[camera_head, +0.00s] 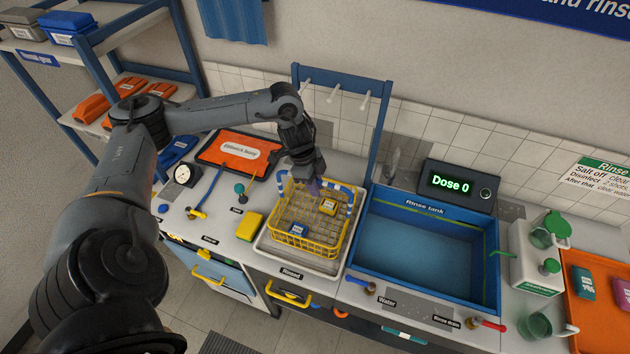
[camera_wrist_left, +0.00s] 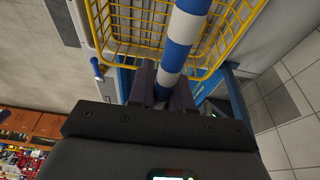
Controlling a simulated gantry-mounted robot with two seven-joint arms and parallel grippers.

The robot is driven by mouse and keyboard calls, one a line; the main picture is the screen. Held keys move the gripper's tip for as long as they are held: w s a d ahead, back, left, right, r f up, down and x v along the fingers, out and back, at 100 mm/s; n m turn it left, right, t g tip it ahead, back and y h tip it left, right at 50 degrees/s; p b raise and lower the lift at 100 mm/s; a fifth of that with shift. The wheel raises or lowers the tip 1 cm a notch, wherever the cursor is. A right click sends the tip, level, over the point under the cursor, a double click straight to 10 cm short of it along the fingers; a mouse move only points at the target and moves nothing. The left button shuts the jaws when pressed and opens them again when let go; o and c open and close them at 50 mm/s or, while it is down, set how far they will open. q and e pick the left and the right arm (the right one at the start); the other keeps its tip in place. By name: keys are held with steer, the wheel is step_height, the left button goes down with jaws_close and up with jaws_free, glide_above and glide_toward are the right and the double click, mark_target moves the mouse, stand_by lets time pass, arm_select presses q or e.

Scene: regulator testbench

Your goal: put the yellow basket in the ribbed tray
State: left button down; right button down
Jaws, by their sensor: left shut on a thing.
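The yellow basket (camera_head: 318,244) is a wire basket with a blue-and-white striped handle (camera_wrist_left: 181,35). It holds a small yellow item (camera_head: 327,206) and a small blue item (camera_head: 298,230). My left gripper (camera_head: 312,186) is above the basket's back part and is shut on the striped handle, which runs between its fingers (camera_wrist_left: 163,88) in the left wrist view. The pale ribbed tray (camera_head: 290,262), by the "Rinsed" label, lies directly under the basket. The basket looks about level; I cannot tell whether its bottom touches the tray. My right gripper is not in view.
The blue rinse tank (camera_head: 425,255) stands right of the tray, with a blue rack (camera_head: 382,125) behind. A yellow block (camera_head: 249,226), a gauge (camera_head: 183,175) and an orange tray (camera_head: 236,153) are on the left. A white canister (camera_head: 535,262) stands at the right.

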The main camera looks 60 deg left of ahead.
arm_select(q)
steer(key=c, duration=1.4)
jaws_free()
steer(key=o, duration=0.3)
steer(key=shift+o, duration=0.2)
steer(key=shift+a+r, duration=0.15)
steer(key=shift+r, duration=0.35)
steer(key=b+v, duration=0.1)
steer(key=v, duration=0.4)
steer(key=shift+r, duration=0.25)
steer(key=p+v, duration=0.1)
steer(key=v, duration=0.3)
steer(key=shift+r, duration=0.15)
steer(key=shift+s+a+r+p, duration=0.15)
steer(key=shift+s+r+p, duration=0.05)
steer(key=shift+r+p, duration=0.4)
